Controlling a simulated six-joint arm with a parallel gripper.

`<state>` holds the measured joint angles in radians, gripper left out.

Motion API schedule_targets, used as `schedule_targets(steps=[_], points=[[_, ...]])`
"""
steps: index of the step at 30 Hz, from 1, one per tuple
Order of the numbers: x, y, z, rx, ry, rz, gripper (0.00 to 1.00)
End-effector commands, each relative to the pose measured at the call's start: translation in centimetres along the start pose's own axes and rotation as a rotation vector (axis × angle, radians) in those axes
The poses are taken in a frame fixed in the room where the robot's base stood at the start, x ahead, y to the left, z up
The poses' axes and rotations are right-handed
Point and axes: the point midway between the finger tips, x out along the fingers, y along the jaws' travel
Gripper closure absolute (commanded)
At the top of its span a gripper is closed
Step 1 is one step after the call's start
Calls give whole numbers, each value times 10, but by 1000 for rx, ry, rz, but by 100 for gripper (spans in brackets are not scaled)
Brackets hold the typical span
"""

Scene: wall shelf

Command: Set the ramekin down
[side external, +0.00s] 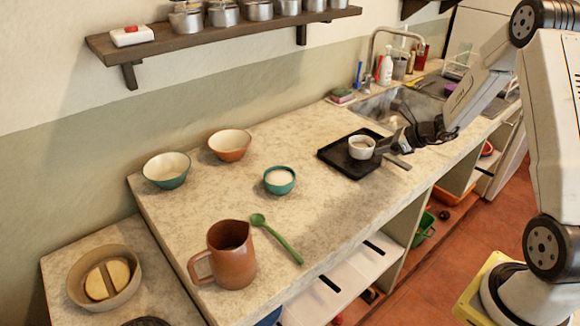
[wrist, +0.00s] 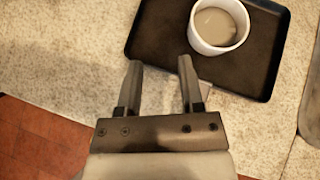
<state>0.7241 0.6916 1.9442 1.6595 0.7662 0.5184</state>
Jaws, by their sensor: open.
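A small white ramekin (side external: 361,154) with pale beige contents stands upright on a black tray (side external: 338,153) on the counter. In the wrist view the ramekin (wrist: 217,49) is at the upper right, on the right part of the tray (wrist: 158,32). My gripper (side external: 388,146) is just to the right of the ramekin in the side view. In the wrist view my gripper (wrist: 161,63) has its two fingers apart with nothing between them. The ramekin lies beyond the fingertips and to the right, clear of both fingers.
A teal bowl (side external: 166,182), an orange bowl (side external: 230,154), a small teal cup (side external: 279,188), a brown jug (side external: 231,271) and a green spoon (side external: 276,240) are on the counter's left part. The sink (side external: 412,105) is behind my gripper. A wall shelf (side external: 170,43) hangs above.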

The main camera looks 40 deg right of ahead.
Motion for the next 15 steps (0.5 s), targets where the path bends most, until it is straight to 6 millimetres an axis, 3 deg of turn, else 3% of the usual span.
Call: schedule_targets(steps=[1,6,15], points=[[2,20,8,-90,29,53,52],[0,81,20,-414,125,229,52],[-22,168,23,-1023,237,508,52]])
